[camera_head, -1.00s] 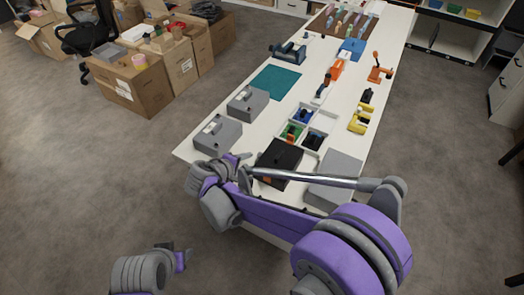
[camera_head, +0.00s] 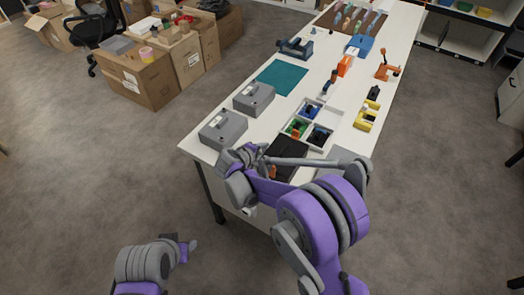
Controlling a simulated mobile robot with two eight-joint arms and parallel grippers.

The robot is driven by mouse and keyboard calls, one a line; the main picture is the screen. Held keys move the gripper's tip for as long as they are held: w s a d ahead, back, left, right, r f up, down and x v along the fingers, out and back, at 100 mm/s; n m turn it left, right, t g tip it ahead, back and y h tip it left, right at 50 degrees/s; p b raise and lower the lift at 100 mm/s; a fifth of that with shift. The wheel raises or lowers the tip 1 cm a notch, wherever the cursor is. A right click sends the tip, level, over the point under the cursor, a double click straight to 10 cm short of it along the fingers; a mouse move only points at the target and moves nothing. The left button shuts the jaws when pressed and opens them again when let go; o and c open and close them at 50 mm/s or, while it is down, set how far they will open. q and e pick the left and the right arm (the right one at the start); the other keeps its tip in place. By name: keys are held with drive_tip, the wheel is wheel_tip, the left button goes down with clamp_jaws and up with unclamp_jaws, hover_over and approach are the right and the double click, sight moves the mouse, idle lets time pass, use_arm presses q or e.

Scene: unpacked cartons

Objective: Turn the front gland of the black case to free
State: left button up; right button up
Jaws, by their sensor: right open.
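The black case (camera_head: 291,146) lies at the near end of the white table, partly hidden behind my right arm. A small orange part (camera_head: 273,171) shows at its front left edge; I cannot tell whether it is the gland, or how the gland is turned. My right gripper (camera_head: 263,156) is open at the left edge of the case, with nothing visible in it. I cannot tell whether it touches the case. My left gripper (camera_head: 182,241) is low at the bottom left, away from the table, and its jaw gap is unclear.
Two grey cases (camera_head: 223,129) stand left of the black case. A grey panel or case (camera_head: 345,155) lies to its right, partly covered by my arm. A divided tray (camera_head: 327,118) with coloured parts is just behind. A teal mat (camera_head: 282,77) lies farther back.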

clamp_jaws()
drive_tip(key=shift+r+g, duration=0.1)
drive_tip(key=shift+g, duration=0.2)
drive_tip(key=shift+w+d+r+g+y, duration=0.1)
drive_tip(key=shift+w+r+g+y, duration=0.05)
drive_tip(key=shift+g+y, duration=0.4)
drive_tip(key=shift+w+d+r+g+y, duration=0.1)
drive_tip(key=shift+g+y, duration=0.35)
drive_tip(key=shift+g, duration=0.1)
drive_tip(key=g, duration=0.1)
drive_tip(key=g+y, duration=0.1)
drive_tip(key=y, duration=0.1)
drive_tip(key=shift+w+d+r+g+p, duration=0.15)
drive_tip(key=shift+w+d+g+p, duration=0.1)
drive_tip(key=shift+w+g+p, duration=0.15)
drive_tip(key=g+y, duration=0.2)
drive_tip(key=shift+w+d+g, duration=0.2)
drive_tip(key=shift+w+g, duration=0.05)
drive_tip(key=shift+g, duration=0.15)
drive_tip(key=shift+w+d+g+y+p, duration=0.1)
drive_tip(key=shift+g+y+p, duration=0.1)
drive_tip(key=shift+g+y, duration=0.4)
drive_tip(key=shift+w+d+g+y+p, duration=0.1)
drive_tip(key=shift+g+y+p, duration=0.1)
drive_tip(key=shift+g+y, duration=0.35)
drive_tip(key=shift+a+g, duration=0.1)
drive_tip(key=shift+g, duration=0.15)
